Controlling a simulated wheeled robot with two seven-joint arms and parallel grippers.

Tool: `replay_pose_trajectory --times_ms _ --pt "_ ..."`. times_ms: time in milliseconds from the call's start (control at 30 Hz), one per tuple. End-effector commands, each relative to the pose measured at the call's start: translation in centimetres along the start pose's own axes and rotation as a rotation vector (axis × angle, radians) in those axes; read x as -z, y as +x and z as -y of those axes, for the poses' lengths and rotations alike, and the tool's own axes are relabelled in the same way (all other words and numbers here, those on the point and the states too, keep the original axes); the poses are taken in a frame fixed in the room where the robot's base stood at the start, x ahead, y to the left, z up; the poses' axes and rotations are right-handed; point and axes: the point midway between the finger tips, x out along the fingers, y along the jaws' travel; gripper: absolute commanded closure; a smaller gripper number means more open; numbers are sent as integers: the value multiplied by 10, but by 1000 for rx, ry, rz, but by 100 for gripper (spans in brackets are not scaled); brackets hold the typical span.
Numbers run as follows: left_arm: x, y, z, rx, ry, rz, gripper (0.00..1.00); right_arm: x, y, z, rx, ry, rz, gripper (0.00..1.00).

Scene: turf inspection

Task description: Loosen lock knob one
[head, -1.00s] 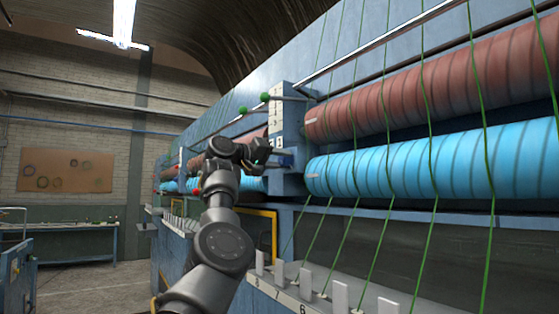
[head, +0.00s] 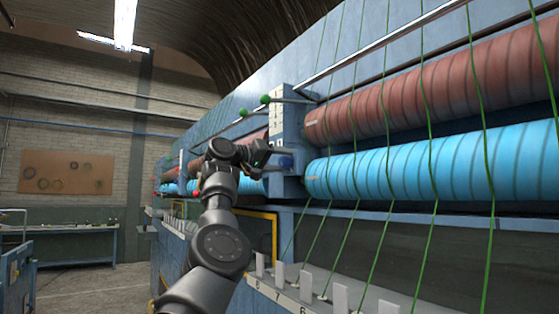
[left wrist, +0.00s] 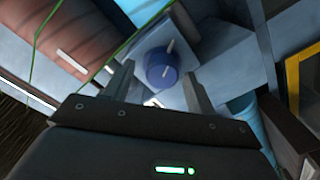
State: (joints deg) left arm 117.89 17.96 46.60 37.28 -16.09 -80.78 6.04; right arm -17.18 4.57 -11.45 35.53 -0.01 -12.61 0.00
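In the head view a small blue part (head: 286,162) shows on the bracket (head: 290,128) at the end of the rollers, just right of my left gripper (head: 268,152). In the left wrist view my left gripper (left wrist: 158,74) is open. Its fingers stand either side of the knob with gaps visible; I cannot tell how far their tips are from it. My right gripper is out of view.
A brown roller (head: 425,90) and a bright blue roller (head: 430,165) run right from the bracket, with green yarns hanging in front. Green-tipped levers (head: 266,99) stick out above the gripper. A numbered ledge (head: 290,291) with white tabs lies below. Open floor lies left.

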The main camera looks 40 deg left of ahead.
Motion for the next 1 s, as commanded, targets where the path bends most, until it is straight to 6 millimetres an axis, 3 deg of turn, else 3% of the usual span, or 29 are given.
replay_pose_trajectory --times_ms 333,633,800,1000 --pt "-3 -6 2 1 -1 3 44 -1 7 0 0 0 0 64" --pt "-4 -62 3 0 0 0 44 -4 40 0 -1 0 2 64" --pt "-1 -91 2 0 -1 0 44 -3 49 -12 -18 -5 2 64" --pt "0 -106 1 1 -2 2 44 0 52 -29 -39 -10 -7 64"
